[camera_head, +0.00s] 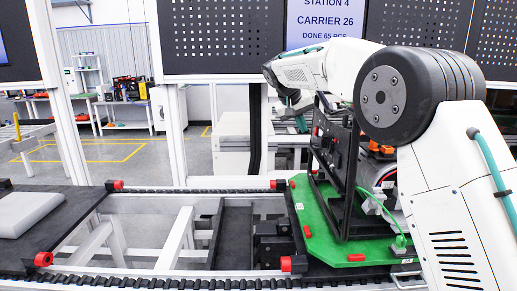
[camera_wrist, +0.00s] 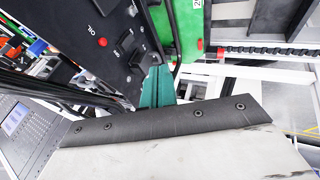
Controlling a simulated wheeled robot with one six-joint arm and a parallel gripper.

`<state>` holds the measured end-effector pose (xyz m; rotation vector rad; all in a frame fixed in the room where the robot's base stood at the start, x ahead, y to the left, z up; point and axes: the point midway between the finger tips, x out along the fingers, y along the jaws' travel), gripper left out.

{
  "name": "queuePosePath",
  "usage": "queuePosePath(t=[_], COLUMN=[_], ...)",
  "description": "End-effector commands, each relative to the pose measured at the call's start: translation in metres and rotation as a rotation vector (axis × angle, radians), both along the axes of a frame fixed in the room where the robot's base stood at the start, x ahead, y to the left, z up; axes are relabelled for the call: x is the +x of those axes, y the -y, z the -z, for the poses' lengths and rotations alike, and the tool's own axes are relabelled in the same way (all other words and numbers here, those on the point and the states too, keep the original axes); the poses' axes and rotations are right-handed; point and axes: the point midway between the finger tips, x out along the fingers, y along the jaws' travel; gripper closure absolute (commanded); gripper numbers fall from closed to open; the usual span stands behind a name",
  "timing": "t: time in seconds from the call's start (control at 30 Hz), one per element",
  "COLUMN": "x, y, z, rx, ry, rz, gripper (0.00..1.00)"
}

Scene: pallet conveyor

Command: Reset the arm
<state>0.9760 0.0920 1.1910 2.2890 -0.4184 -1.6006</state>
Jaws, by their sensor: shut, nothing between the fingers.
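My arm arches over the right side in the head view. My gripper (camera_head: 301,124) hangs down at the arm's far end, beyond the black frame, small and partly hidden. Its teal fingers show close together in the wrist view (camera_wrist: 157,86), shut and with nothing seen between them. They are near the black panel (camera_wrist: 100,38) of the unit on the green carrier (camera_head: 318,232). I cannot tell whether they touch it. The black upright frame (camera_head: 342,190) stands on the carrier.
The carrier sits on the conveyor (camera_head: 200,190), whose middle is open framework. A grey block (camera_head: 28,213) lies on a dark plate at the left. A screen (camera_head: 320,22) reads station 4, carrier 26, done 65 pcs. A green cable (camera_head: 388,212) runs on the carrier.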

Motion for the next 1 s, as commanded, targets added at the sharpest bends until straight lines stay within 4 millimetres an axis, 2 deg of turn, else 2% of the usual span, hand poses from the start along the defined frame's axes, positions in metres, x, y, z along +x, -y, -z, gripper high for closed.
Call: queuePosePath(t=[0.1, 0.27, 0.47, 0.57, 0.77, 1.0], x=[-0.020, -0.057, -0.123, -0.173, -0.287, -0.417], y=[0.003, 0.014, 0.035, 0.050, 0.078, 0.101], z=[0.014, 0.026, 0.031, 0.033, 0.040, 0.063], rx=[0.011, 0.037, 0.088, 0.128, 0.220, 0.326], ry=[-0.061, -0.140, -0.232, -0.280, -0.353, -0.383], rz=[-0.023, -0.050, -0.078, -0.088, -0.096, -0.082], gripper=[1.00, 1.00, 1.00, 1.00, 1.00, 1.00])
